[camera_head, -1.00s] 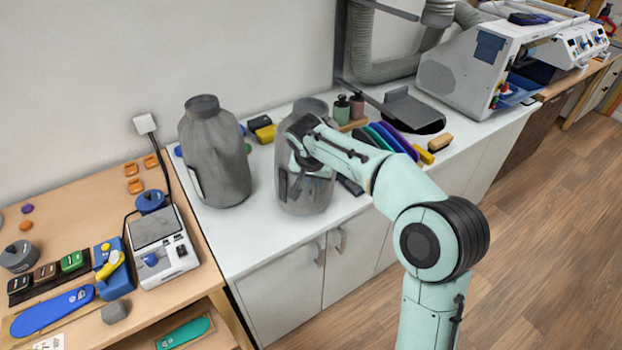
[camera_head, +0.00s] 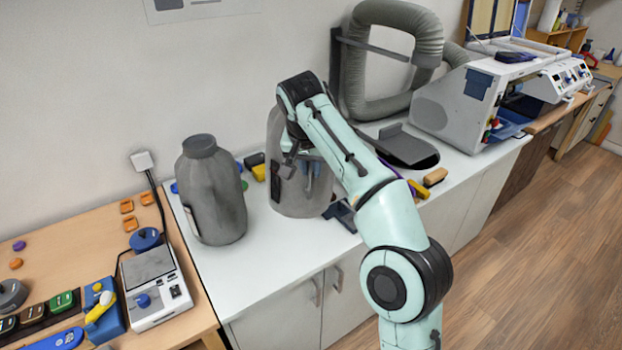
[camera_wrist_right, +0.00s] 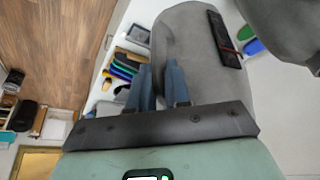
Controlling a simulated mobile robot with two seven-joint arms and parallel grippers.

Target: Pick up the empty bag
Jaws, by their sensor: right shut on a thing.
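Two grey, bottle-shaped bags show in the head view. One grey bag (camera_head: 290,195) is in my right gripper (camera_head: 308,172), upright and apparently raised a little above the white counter. My arm hides its top. In the right wrist view, the blue fingers of the right gripper (camera_wrist_right: 163,88) are closed at the side of this grey bag (camera_wrist_right: 195,50), which has a dark strip on it. The other grey bag (camera_head: 212,195) stands upright on the counter to the left. Whether either bag is empty does not show. My left gripper is out of view.
The white counter (camera_head: 250,280) has free room in front of the bags. A grey hose (camera_head: 360,60) and a dark flat tray (camera_head: 408,148) are behind and to the right. A scale (camera_head: 150,285) sits on the wooden table at left.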

